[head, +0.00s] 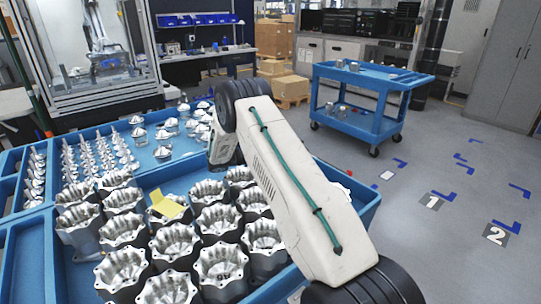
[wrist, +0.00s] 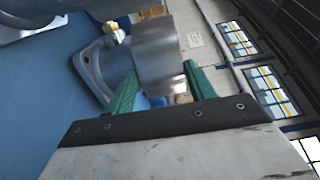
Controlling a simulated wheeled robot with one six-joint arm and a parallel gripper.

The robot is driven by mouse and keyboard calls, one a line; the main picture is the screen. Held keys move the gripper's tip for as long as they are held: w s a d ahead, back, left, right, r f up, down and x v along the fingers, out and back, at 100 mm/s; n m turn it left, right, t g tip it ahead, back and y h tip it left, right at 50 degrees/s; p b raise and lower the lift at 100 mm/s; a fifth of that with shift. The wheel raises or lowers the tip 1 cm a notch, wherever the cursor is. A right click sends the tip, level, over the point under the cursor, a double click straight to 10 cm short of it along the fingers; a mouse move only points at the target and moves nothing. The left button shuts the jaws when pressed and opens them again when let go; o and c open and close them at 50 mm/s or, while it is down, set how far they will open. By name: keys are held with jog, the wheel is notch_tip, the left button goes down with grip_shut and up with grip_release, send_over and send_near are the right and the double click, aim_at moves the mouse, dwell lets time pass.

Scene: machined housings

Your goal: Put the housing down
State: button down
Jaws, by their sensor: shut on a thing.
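In the wrist view, my gripper (wrist: 160,88) has its two green fingers closed on a grey metal housing (wrist: 158,50) with a smooth rounded body. A blue surface (wrist: 40,110) lies to the left, with a metal flanged part (wrist: 90,68) close beside the held housing. I cannot tell whether they touch. In the head view, my arm hides the gripper and most of what it holds.
Several large open housings (head: 220,265) stand in rows in the blue tray (head: 362,212), with a yellow piece (head: 167,206) on one. Smaller metal parts (head: 100,155) fill the tray behind. A blue cart (head: 365,122) stands on open floor at the back right.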

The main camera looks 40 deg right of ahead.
jog(key=shift+f, duration=0.45)
jog(key=c, duration=0.5)
grip_release()
jog(key=shift+f, duration=0.1)
